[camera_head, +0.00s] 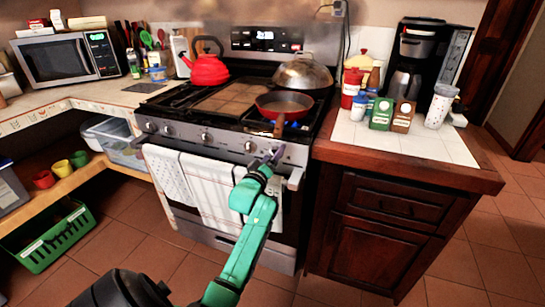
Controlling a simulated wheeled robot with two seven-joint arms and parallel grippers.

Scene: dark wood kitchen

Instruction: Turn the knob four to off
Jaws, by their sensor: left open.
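The stove (230,190) stands in the middle, with a row of silver knobs along its front panel. One knob (250,146) shows just left of my left gripper's fingertips. My left gripper (270,157) is open at the right part of the panel, in front of the rightmost knob area, which its fingers partly hide. I cannot tell whether the fingers touch a knob, or which knob is number four. A red frying pan (285,104) sits on the front right burner, with a blue flame glow (295,124) at its lower edge. My right gripper is not in view.
Towels (205,190) hang on the oven handle (294,180) below the knobs. A red kettle (206,68) and a domed lid (301,71) stand at the back of the stove. The right counter (400,177) holds bottles and a coffee maker (418,60). The floor in front is clear.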

